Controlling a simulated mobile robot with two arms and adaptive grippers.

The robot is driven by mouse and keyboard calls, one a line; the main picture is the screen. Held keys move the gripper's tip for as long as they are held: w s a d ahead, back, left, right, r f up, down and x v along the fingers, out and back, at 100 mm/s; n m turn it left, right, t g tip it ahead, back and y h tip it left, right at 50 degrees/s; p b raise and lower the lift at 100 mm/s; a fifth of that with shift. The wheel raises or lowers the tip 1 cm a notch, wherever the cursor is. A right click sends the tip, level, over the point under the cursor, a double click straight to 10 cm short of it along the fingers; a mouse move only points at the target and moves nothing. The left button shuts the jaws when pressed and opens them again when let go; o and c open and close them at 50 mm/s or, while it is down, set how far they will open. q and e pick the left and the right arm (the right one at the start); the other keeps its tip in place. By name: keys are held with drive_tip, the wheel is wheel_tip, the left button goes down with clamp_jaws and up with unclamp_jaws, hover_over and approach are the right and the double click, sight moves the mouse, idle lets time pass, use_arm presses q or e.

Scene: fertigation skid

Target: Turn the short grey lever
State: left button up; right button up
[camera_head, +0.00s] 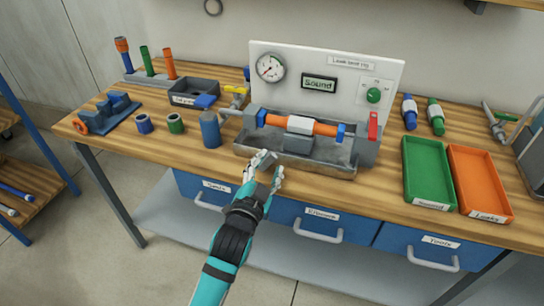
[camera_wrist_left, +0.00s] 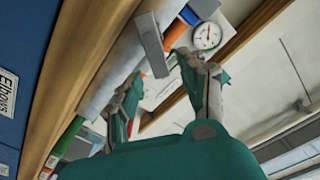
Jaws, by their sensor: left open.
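The leak-test rig stands on the bench with a grey trough (camera_head: 345,164) and an orange pipe (camera_head: 272,120) clamped across it. A short grey stub (camera_head: 231,111) sticks out to the left of the rig's left end block; I cannot tell for sure that it is the grey lever. A red lever (camera_head: 373,126) is at the right end. My left gripper (camera_head: 269,171) is open and empty in front of the trough, apart from the stub. In the left wrist view, a grey bar (camera_wrist_left: 152,45) shows beyond the open fingers (camera_wrist_left: 158,72). My right gripper is not in view.
Behind the pipe is a white panel with a gauge (camera_head: 270,67), a "Sound" display (camera_head: 319,84) and a green knob (camera_head: 374,95). A blue-grey cylinder (camera_head: 210,130) stands left of the trough. A green tray (camera_head: 427,168) and an orange tray (camera_head: 480,183) lie to the right.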

sight(272, 159)
use_arm(q)
drive_tip(key=shift+x, duration=1.8)
clamp_jaws()
